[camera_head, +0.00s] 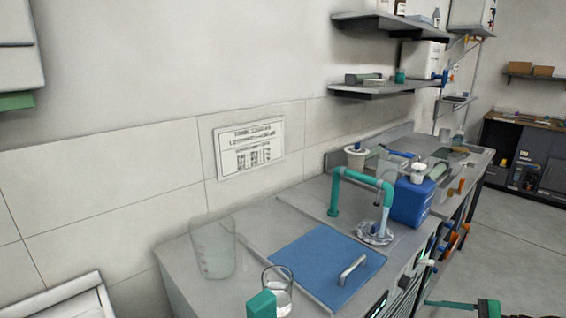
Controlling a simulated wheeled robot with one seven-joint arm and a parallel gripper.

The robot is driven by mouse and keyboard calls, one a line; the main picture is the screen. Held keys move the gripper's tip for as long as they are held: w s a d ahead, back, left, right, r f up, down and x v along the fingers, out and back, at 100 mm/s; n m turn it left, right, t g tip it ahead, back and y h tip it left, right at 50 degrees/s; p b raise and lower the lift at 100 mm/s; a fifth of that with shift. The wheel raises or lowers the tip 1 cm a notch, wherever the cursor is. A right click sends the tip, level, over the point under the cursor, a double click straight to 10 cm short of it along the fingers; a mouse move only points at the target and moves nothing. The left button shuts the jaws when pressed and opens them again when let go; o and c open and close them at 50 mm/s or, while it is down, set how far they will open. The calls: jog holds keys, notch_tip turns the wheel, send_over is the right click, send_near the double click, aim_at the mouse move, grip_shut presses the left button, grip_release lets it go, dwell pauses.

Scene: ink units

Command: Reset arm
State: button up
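I cannot make out my gripper or arm anywhere in the head view. The task names no other object. A counter (185,268) runs along the wall from the lower middle to the right. No part of my arm that I can be sure of shows above it.
The counter bears a clear beaker (213,250), a smaller glass beaker (277,291), a blue panel (312,262) with a metal handle, a teal tap-like pipe (357,174) and a blue container (411,203). Shelves (385,90) jut out above. The floor (515,250) at right looks mostly clear.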

jog(key=s+a+r+n+g+h, duration=0.2)
jog(key=s+r+n+g+h, duration=0.2)
jog(key=s+r, duration=0.5)
jog(key=s+a+r+n+g+h, duration=0.2)
jog(key=s+r+n+g+h, duration=0.2)
jog(key=s+r+h, duration=0.3)
jog(key=shift+s+a+r+n, duration=0.35)
jog(key=shift+s+r+n, duration=0.7)
jog(key=shift+r, duration=1.65)
jog(key=shift+s+m, duration=0.2)
jog(key=shift+m, duration=0.05)
